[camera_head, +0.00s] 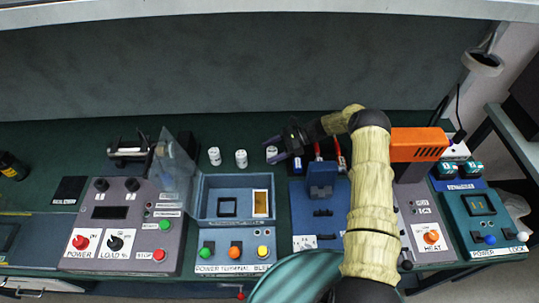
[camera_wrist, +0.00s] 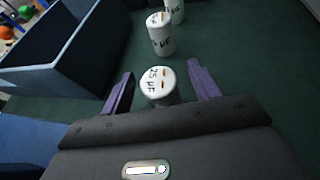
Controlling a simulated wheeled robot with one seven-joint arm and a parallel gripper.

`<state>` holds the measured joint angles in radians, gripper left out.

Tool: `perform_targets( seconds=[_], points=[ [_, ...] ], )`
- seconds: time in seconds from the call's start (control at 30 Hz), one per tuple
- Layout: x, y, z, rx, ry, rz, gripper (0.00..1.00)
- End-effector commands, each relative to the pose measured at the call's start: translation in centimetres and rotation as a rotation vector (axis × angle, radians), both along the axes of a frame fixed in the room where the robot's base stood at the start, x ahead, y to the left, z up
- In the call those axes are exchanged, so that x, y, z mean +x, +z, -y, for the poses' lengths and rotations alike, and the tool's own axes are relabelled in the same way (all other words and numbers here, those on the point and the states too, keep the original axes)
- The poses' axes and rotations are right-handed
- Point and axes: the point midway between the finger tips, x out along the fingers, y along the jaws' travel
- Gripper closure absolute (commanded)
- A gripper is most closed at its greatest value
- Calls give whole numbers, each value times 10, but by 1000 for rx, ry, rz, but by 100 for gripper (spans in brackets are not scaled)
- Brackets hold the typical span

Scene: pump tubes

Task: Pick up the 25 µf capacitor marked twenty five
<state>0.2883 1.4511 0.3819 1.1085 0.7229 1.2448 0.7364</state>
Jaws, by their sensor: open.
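The 25 µF capacitor is a white cylinder (camera_wrist: 158,82) with "25 µF" written in black on its top, standing upright on the green bench. In the wrist view it sits between the two purple fingers of my gripper (camera_wrist: 160,92), which are open, with a gap on each side. Its lower part is hidden by my gripper body. In the head view this white cylinder (camera_head: 272,154) stands just left of my gripper (camera_head: 290,157). Two more white capacitors stand upright beyond it, one nearer (camera_wrist: 161,36) and one at the top edge (camera_wrist: 175,10).
A blue open box (camera_head: 235,200) with colored buttons stands in front of the capacitors and shows at left in the wrist view. A blue fixture (camera_head: 322,180) and red-handled parts are right of my gripper. Green bench behind the capacitors is clear.

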Motion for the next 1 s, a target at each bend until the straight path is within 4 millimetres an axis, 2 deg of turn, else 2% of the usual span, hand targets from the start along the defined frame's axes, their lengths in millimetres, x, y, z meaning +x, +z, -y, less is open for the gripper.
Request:
perform_targets(
  seconds=[0.57, 0.8, 1.0],
  points=[
    [0, -1, -2, 0, -2, 1, 39],
    [0, -1, -2, 0, -2, 1, 86],
    [0, -1, -2, 0, -2, 1, 88]
  ],
)
